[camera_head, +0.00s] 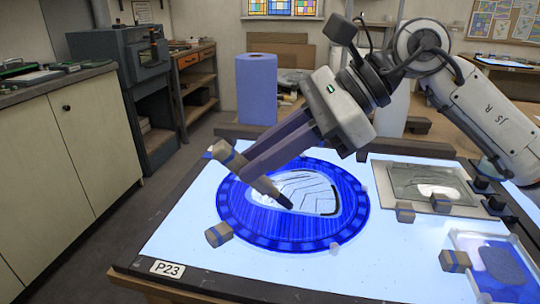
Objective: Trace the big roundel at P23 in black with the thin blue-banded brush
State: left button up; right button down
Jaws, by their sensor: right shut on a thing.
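The big roundel (233,213) lies on the lit table by the label P23 (167,268). It has a wide blue ring around a pale centre with thin dark lines. A thick black stroke (335,203) follows the right and lower right of the pale centre. My right gripper (251,171) is shut on a brush (225,152) with a blue band on its upper end. The brush slants down to the right. Its dark tip (286,202) is over the lower part of the pale centre; I cannot tell whether it touches. My left gripper is not in view.
Blue-banded blocks (218,234) sit around the lit table. A clear tray with grey-green glass (428,184) lies at the right, and a tray with a blue-grey pad (502,265) at the lower right. A blue roll (256,89) stands behind.

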aim_at(239, 155)
jog(key=shift+w+a+p, duration=0.2)
jog(key=shift+w+a, duration=0.05)
jog(key=shift+a, duration=0.4)
jog(key=shift+w+a+p, duration=0.15)
jog(key=shift+w+a, duration=0.1)
jog(key=shift+a, duration=0.4)
jog(key=shift+a, duration=0.15)
jog(key=w+a+p, duration=0.2)
jog(key=w+p, duration=0.1)
jog(key=w, duration=0.3)
jog(key=shift+a, duration=0.35)
jog(key=shift+d, duration=0.1)
jog(key=d, duration=0.6)
jog(key=shift+b, duration=0.3)
dwell(1.0)
